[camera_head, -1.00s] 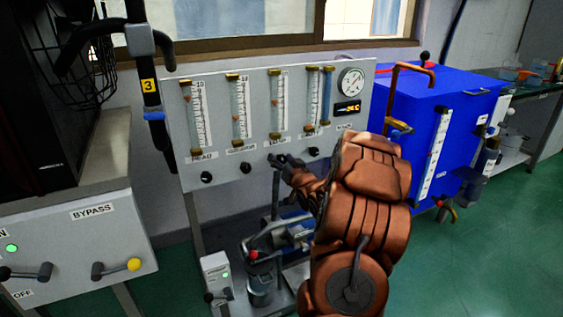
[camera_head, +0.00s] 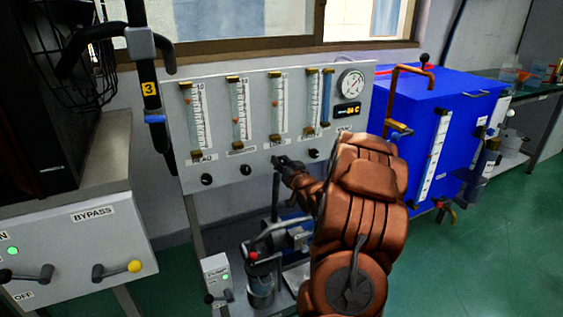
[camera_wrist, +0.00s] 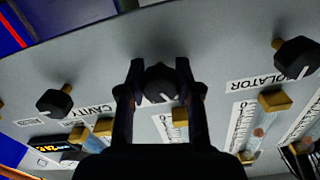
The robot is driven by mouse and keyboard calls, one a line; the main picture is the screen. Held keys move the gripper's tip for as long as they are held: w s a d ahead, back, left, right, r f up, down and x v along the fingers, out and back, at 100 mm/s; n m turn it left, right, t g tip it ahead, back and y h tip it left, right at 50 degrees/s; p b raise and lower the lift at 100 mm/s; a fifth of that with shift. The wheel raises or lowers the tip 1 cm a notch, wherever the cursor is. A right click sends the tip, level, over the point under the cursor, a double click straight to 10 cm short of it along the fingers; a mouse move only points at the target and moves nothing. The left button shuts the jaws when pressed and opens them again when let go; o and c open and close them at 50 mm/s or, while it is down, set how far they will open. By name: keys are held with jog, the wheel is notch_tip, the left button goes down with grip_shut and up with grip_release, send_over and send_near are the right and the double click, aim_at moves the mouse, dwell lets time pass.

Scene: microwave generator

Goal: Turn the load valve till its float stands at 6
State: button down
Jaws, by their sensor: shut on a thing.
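The grey panel carries several upright flow tubes with a row of black knobs below. The third tube from the left (camera_head: 278,104), which I take for the load one, has an orange float too small to read against its scale. Its own label is not legible to me. My gripper (camera_head: 282,162) is at the knob under that tube. In the wrist view, my gripper (camera_wrist: 160,90) has a finger on each side of this black load valve knob (camera_wrist: 158,82), which shows a white pointer mark. The gripper hides this tube's label and part of its scale there.
In the wrist view, the isolator knob (camera_wrist: 297,57) is right of my gripper and the cavity knob (camera_wrist: 54,102) is left. The blue cabinet (camera_head: 440,130) with copper pipes stands right of the panel. The bypass box (camera_head: 85,240) is at left, and a pump (camera_head: 285,238) sits below.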

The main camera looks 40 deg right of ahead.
jog(key=c, duration=0.8)
grip_release()
jog(key=shift+v, duration=6.05)
jog(key=shift+w+a, duration=0.1)
